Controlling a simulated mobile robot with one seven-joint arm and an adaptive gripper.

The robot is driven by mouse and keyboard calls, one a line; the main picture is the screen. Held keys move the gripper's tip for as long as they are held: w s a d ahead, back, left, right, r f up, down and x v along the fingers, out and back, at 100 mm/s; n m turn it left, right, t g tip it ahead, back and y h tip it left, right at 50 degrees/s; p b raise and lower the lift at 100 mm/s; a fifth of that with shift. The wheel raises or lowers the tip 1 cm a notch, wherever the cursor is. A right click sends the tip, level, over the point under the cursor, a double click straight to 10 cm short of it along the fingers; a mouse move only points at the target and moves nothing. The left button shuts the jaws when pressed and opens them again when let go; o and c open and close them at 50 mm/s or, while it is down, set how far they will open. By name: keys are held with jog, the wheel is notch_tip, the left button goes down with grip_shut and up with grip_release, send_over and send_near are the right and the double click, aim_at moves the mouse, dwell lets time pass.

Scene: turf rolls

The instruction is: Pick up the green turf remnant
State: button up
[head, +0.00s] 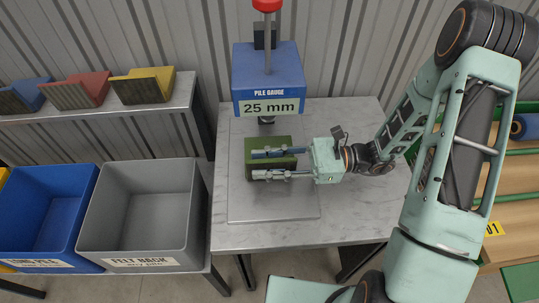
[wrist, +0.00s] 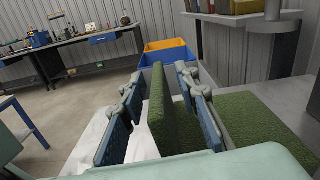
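The green turf remnant (head: 262,164) is on the grey table under the pile gauge (head: 268,75), which reads 25 mm. In the wrist view an upright green turf slab (wrist: 160,112) stands between my fingers, and flat green turf (wrist: 250,125) lies to its right. I cannot tell whether these are one piece. My gripper (head: 280,164) reaches in from the right with one finger on each side of the upright part. It is open; in the wrist view (wrist: 157,115) a gap shows between the left finger and the slab. The fingers hide part of the turf.
A grey bin labelled FELT BACK (head: 140,210) and a blue bin (head: 45,215) stand left of the table. A shelf (head: 110,112) above them holds blue, red and yellow holders. The gauge stands close behind my gripper. The table front (head: 280,228) is clear.

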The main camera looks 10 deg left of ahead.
jog(key=shift+x, duration=1)
grip_shut()
